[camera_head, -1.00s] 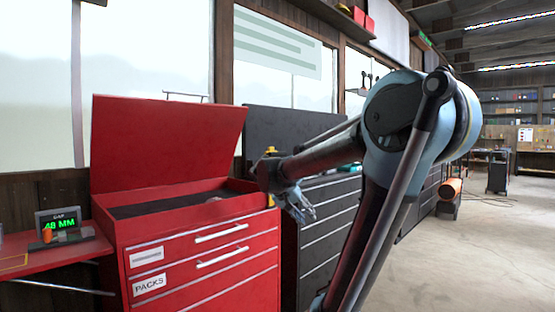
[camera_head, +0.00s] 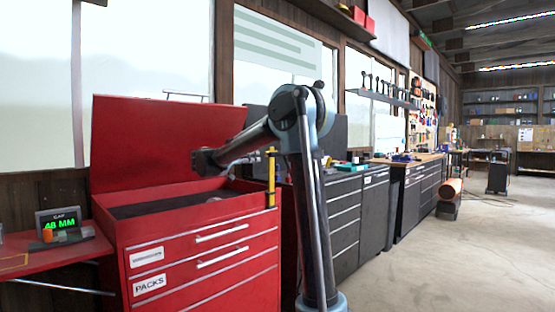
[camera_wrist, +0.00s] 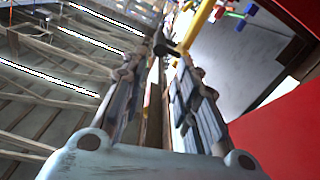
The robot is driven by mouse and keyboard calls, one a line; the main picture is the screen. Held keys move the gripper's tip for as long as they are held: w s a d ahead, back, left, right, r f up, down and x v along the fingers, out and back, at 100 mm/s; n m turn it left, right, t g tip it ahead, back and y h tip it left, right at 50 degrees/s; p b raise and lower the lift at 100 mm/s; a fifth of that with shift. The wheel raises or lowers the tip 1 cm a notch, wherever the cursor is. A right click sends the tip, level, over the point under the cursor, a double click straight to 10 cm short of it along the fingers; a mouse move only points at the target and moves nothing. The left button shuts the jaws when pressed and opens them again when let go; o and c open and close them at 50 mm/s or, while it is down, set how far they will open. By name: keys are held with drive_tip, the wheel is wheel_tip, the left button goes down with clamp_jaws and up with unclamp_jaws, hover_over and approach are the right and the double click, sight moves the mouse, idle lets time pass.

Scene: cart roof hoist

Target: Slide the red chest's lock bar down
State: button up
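The red chest (camera_head: 205,275) stands at the left with its lid (camera_head: 150,150) raised. The yellow lock bar (camera_head: 271,180) stands upright at the chest's right front corner, its top above the rim. The yellow bar in the upper part of the wrist view (camera_wrist: 201,22) looks like the same one, slanting beyond my fingertips. My gripper (camera_head: 243,161) is over the chest's open top, left of the bar in the head view. In the wrist view my gripper (camera_wrist: 160,62) has its fingers apart with nothing seen between them. A dark knob-like piece shows near the tips; contact cannot be told.
A red side shelf (camera_head: 50,258) with a gap display (camera_head: 58,220) reading 48 MM adjoins the chest at left. Dark drawer cabinets (camera_head: 345,215) stand to the right along the wall.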

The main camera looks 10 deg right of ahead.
sight(278, 155)
drive_tip(key=x, duration=1.7)
drive_tip(key=shift+w, duration=0.2)
clamp_jaws()
